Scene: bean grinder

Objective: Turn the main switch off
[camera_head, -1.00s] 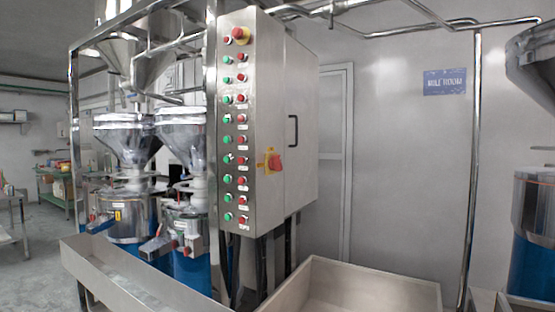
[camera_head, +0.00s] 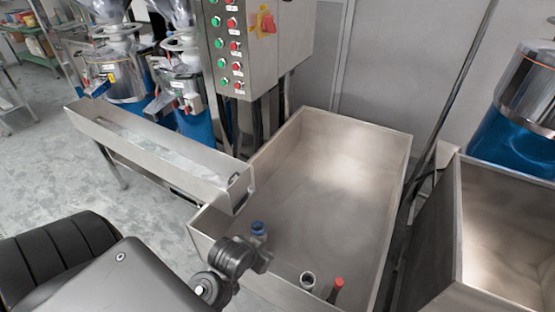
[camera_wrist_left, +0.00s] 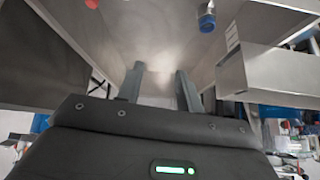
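The main switch is a red knob on a yellow plate (camera_head: 267,24), on the right side of the steel control cabinet (camera_head: 287,50) at the top of the head view. Its exact turn angle is too small to tell. My left arm comes in from the lower left of the head view, well below and apart from the switch. The fingers of my left gripper (camera_wrist_left: 160,70) show in the left wrist view, spread apart with nothing between them. The switch does not show in that view. My right gripper is not in view.
A large steel tub (camera_head: 398,160) lies below the cabinet, with a blue-capped item (camera_head: 258,228) and a red-topped item (camera_head: 338,283) in it. A steel trough (camera_head: 165,150) runs at left. Another steel bin (camera_head: 510,215) stands at right. Air before the cabinet looks clear.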

